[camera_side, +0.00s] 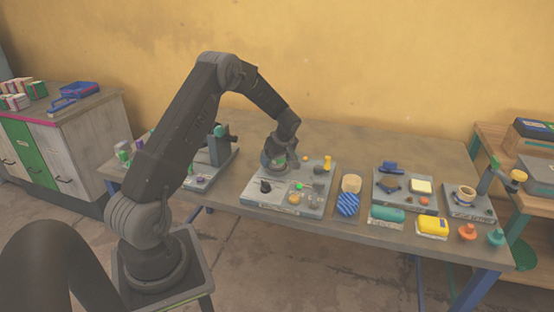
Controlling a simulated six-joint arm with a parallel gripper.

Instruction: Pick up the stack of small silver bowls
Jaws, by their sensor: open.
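My gripper (280,163) hangs over the back-left part of a grey board (262,202) on the table, pointing down. It is open; its fingertips are small and partly blend into the dark wrist.
A dark piece (265,186) and a yellow upright piece (327,164) share the board. To the right stand a blue striped piece (348,204), a teal roll (387,214), a yellow block (433,225) and another grey board (400,200). A press-like stand (219,148) is left of the gripper.

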